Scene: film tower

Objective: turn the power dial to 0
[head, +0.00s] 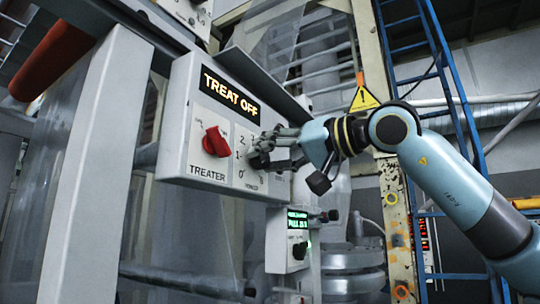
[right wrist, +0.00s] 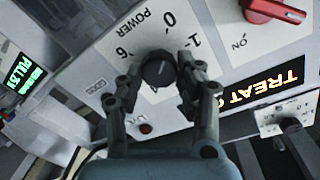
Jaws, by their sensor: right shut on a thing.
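The power dial (right wrist: 158,72) is a round black knob on the grey panel. Around it in the right wrist view are the printed word POWER and the numbers 0, 1 and 6. In the head view the dial (head: 258,161) is partly covered by my right gripper (head: 272,147). In the right wrist view the right gripper (right wrist: 159,63) has one finger on each side of the knob and is shut on it. Which number the dial points at cannot be told. My left gripper is not in view.
A red TREATER switch (head: 215,141) sits left of the dial, under the lit TREAT OFF display (head: 231,95). A smaller box with a green display (head: 297,221) hangs below. A yellow warning sign (head: 363,98) and blue ladder (head: 455,90) stand to the right.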

